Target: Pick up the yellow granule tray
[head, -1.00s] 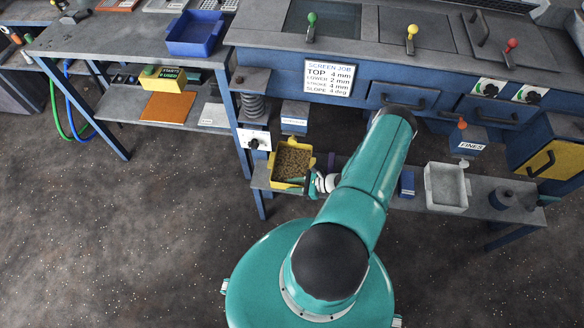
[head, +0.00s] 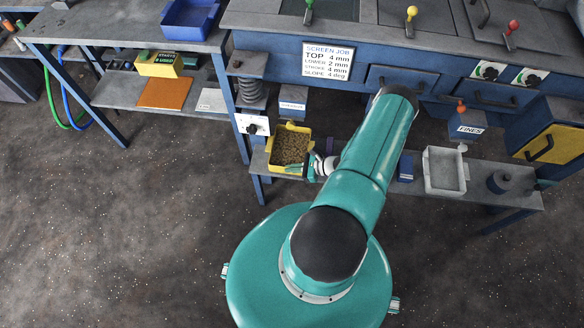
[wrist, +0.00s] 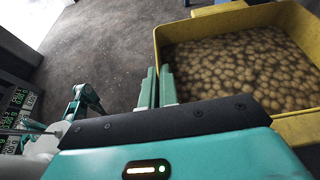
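The yellow granule tray (head: 272,158) sits at the left end of the low shelf in the head view, full of brown granules. In the wrist view the tray (wrist: 160,42) fills the upper right, with round tan granules inside. My gripper (head: 310,168) is at the tray's right side in the head view. In the wrist view its two teal fingers (wrist: 158,85) are close together at the tray's near corner, with the wall running down between them. The exact contact is partly hidden by the gripper body. The tray looks level, and no clear gap shows below it.
A small blue labelled box (head: 293,107) is just behind the tray. A control box with a black knob (head: 253,127) is to its left. A grey-white tray (head: 444,180) stands farther right on the shelf (head: 510,203). The floor (head: 150,240) in front is open.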

